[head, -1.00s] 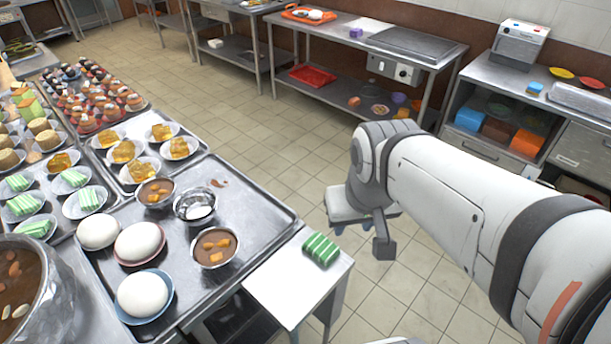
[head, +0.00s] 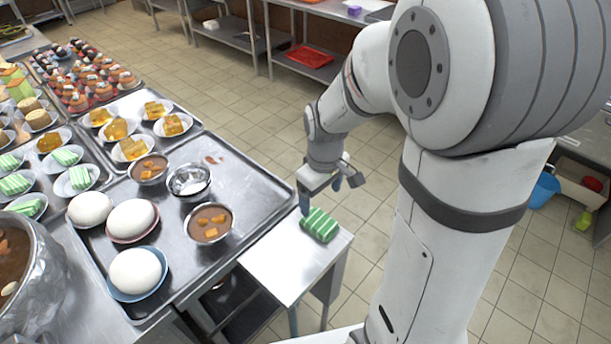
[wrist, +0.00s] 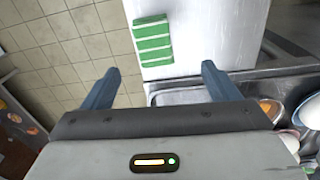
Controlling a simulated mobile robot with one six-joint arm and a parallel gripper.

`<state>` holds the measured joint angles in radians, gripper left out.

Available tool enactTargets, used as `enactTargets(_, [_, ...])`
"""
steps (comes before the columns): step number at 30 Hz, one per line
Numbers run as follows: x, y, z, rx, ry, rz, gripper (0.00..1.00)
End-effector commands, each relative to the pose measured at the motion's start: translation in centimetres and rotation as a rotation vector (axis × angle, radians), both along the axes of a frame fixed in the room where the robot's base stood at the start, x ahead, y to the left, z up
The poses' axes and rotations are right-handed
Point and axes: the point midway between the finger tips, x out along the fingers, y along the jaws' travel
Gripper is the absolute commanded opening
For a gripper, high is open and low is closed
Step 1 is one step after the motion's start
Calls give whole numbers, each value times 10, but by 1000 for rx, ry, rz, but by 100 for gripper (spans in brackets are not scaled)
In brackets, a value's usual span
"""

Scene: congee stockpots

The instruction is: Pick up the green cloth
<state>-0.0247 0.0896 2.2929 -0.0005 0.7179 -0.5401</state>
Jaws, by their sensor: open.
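The green cloth (head: 320,225) is a small folded cloth with white stripes. It lies on the far right corner of a white side table (head: 280,262), close to the table's edge. In the wrist view the cloth (wrist: 153,40) is ahead of my gripper (wrist: 157,82), roughly in line with the gap between the two blue fingers. My gripper (head: 320,197) is open and empty. In the head view it is just above and behind the cloth, and I see no contact with it.
A metal tray (head: 255,185) with bowls of brown soup (head: 209,223) and white domed items (head: 134,271) is beside the side table. In the wrist view the tray edge (wrist: 190,95) lies near the right finger. Open tiled floor is beyond the table.

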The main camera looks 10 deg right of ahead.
Motion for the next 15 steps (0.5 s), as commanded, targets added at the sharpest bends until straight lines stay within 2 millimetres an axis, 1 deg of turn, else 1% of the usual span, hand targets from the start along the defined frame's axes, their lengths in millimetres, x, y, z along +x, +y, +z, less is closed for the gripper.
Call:
enactTargets(1, [5,1,-16,-1,18,30,82])
enactTargets(3, [11,1,-27,-2,30,65,82])
enactTargets(7, [16,1,-40,-3,41,99,82])
enactTargets(15, [17,0,-68,-3,45,103,82])
